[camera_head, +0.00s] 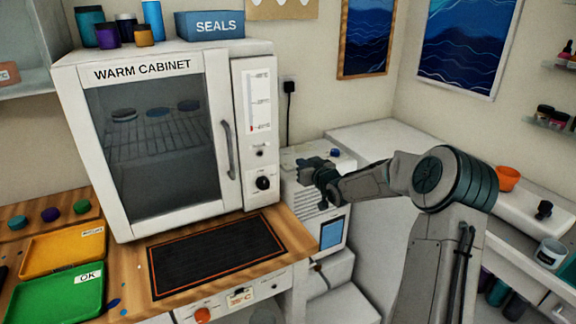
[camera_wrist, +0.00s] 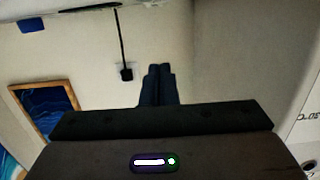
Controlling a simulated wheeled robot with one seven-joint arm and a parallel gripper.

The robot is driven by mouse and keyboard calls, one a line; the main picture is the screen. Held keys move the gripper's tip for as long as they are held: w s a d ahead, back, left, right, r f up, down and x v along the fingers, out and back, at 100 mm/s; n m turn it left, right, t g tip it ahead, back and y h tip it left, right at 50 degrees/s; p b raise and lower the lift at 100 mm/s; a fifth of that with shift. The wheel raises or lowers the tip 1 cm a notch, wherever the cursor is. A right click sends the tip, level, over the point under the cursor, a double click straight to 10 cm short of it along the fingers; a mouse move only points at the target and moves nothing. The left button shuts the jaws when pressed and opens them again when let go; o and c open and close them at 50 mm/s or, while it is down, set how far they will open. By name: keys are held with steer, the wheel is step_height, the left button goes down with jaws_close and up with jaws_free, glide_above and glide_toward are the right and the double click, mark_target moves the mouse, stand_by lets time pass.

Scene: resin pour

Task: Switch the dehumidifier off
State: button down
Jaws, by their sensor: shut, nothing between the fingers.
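The dehumidifier appears to be the white unit (camera_head: 331,234) right of the warm cabinet in the head view, with side vents and a blue screen. A small blue knob or button (camera_head: 335,153) shows on its top. My gripper (camera_head: 310,170) is in front of the unit's upper part in the head view and covers some of it; contact cannot be told. In the wrist view my gripper's dark fingers (camera_wrist: 158,84) are together and empty. A blue shape (camera_wrist: 35,25) at that view's upper left may be the button; I cannot tell.
The warm cabinet (camera_head: 152,155) stands left of the unit, on a wooden bench with a dark mat (camera_head: 215,255). A black plug and cord (camera_head: 290,87) hang on the wall behind; the plug also shows in the wrist view (camera_wrist: 126,74). A white counter (camera_head: 385,140) runs along the back right.

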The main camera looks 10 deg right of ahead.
steer(key=shift+w, duration=0.1)
steer(key=p, duration=0.2)
glide_above(288, 168)
steer(key=s, duration=0.1)
steer(key=shift+f, duration=0.55)
steer(key=f, duration=0.3)
steer(key=shift+w+f, duration=0.1)
steer(key=shift+w, duration=0.2)
steer(key=shift+f, duration=0.5)
